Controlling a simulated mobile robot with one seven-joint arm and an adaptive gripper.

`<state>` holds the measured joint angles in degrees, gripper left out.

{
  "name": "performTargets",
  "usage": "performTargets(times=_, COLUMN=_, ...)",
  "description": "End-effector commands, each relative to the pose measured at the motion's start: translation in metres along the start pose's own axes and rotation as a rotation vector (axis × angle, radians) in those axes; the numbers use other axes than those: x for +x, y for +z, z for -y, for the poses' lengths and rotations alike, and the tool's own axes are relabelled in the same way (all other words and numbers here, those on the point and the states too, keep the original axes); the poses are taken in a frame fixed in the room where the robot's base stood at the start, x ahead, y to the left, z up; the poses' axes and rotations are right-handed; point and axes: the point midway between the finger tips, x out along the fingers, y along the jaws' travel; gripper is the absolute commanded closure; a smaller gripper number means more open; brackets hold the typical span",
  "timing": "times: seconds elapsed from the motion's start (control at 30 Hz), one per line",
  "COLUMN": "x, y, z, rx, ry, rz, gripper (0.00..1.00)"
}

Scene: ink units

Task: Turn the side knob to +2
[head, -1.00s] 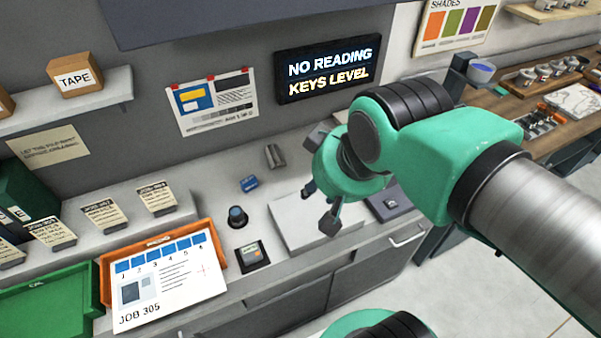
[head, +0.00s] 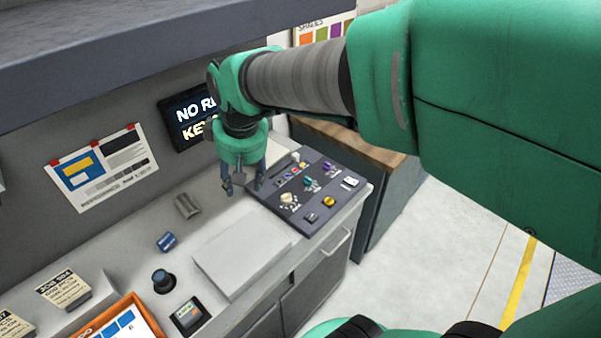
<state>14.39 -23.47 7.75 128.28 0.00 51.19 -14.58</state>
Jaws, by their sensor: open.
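A dark control console (head: 335,211) lies on the bench at the right end of the worktop. It carries a cream knob (head: 288,199), a green knob (head: 310,184) and a purple knob (head: 327,166). The labels and pointer settings are too small to read, so I cannot tell which is the side knob or where it points. My gripper (head: 243,188) points down with its fingers apart and empty. In the picture it is at the console's left edge, left of the cream knob. I cannot tell its height above the surface.
A pale flat slab (head: 243,250) lies left of the console. A dark round piece (head: 163,280), a small device (head: 188,314) and a blue block (head: 166,241) are further left. An orange tray (head: 128,303) is at the lower left. A lit screen (head: 190,115) hangs behind my gripper.

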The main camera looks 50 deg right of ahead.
Motion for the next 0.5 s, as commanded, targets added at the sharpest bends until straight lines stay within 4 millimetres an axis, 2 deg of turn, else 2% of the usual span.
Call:
performTargets(times=0.2, x=0.038, y=-0.023, z=-0.052, rx=0.001, ry=-0.002, rz=0.082, gripper=0.54)
performTargets(times=0.5, x=0.085, y=-0.039, z=-0.116, rx=-0.002, ry=-0.016, rz=0.160, gripper=0.54)
